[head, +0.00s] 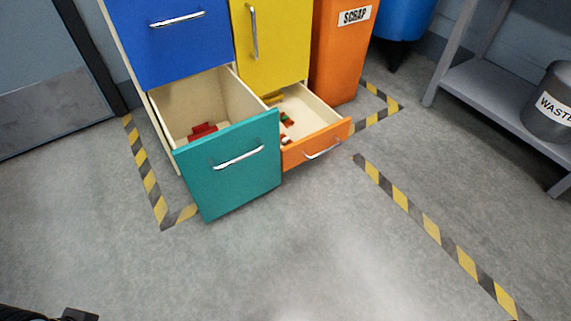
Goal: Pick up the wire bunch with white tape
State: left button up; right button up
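The orange drawer (318,147) at the lower right of the cabinet stands open. It holds several small pieces, including a red and green one (287,119) and a small red and white one (285,139) near the front left. They are too small for me to tell which, if any, is the wire bunch with white tape. A dark part of my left arm or gripper (79,315) shows at the bottom left edge, far from the drawers; its fingers cannot be made out. My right gripper is out of view.
The teal drawer (232,183) is open, with a red object (202,131) inside. Blue (172,50) and yellow (278,40) fronts above are closed. An orange scrap bin (338,60) stands right of the cabinet. A waste bin (549,110) sits on a grey shelf (487,88). Floor in front is clear.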

aim_at(284, 140)
jog(key=k+l+u, duration=0.15)
jog(key=k+l, duration=0.15)
jog(key=k, duration=0.15)
jog(key=i+l+u, duration=0.45)
jog(key=i, duration=0.35)
jog(key=i+l+u, duration=0.5)
jog(key=i+l, duration=0.25)
